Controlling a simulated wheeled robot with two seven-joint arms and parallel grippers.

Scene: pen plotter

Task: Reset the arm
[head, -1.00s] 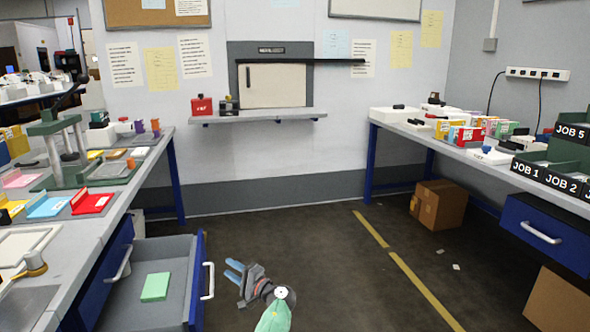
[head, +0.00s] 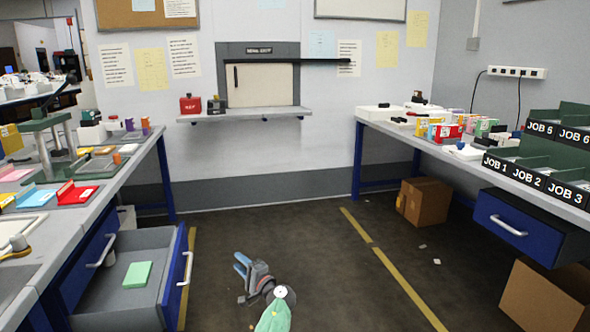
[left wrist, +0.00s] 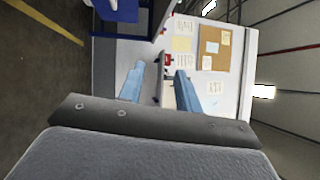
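My left gripper (head: 241,263) is low in the middle of the head view, over the dark floor to the right of the open drawer. Its blue fingers point up and left in the picture. In the left wrist view the two blue fingers (left wrist: 159,84) stand apart with nothing between them, so it is open and empty. My left forearm, with a green cover, rises from the bottom edge. My right gripper is in neither view.
An open drawer (head: 123,313) holding a green pad (head: 137,274) juts from the left bench. The right bench carries job bins (head: 536,174). A cardboard box (head: 424,202) stands under it. The wall hatch (head: 264,84) is ahead. The central floor is clear.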

